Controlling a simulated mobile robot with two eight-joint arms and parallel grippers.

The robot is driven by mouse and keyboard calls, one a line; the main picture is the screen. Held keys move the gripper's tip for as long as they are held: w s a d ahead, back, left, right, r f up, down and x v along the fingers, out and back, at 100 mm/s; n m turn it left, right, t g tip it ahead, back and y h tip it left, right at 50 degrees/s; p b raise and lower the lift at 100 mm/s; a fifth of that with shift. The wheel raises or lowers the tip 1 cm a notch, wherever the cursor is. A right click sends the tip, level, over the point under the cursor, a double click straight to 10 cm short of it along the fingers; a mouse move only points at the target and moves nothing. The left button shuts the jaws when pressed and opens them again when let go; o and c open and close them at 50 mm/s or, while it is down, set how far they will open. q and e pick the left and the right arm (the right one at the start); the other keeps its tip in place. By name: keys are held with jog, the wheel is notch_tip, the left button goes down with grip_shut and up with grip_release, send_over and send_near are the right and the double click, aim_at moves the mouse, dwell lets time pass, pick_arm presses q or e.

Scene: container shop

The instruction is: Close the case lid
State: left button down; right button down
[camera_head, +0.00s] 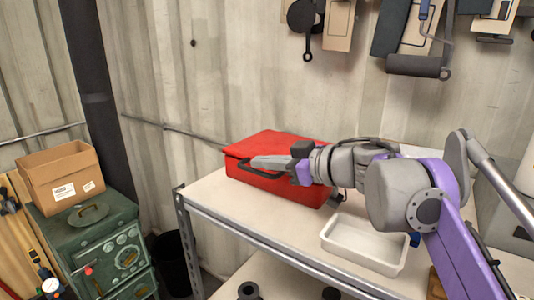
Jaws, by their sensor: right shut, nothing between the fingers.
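The red case (283,145) sits on the white-topped bench against the back wall. Its lid lies down flat over the base, and no open gap shows from here. A dark handle (254,173) is on its front side. My right gripper (262,162) comes in from the right, with its shut fingers across the front of the case near the handle. Nothing is held in them. I cannot tell whether the fingers touch the lid. The right part of the case is hidden behind my right wrist. My left gripper is not in view.
A white tray (364,244) stands on the bench, right of the case. A green metal cabinet (96,240) carrying an open cardboard box (62,177) is at the left, with a black bin (174,262) beside it. Tools hang on the wall above. The bench's left end is clear.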

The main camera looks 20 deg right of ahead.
jog(key=shift+f, duration=0.1)
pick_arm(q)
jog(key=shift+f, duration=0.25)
pick_arm(e)
jog(key=shift+s+f+n, duration=0.1)
jog(key=shift+f+n, duration=0.2)
jog(key=shift+f, duration=0.85)
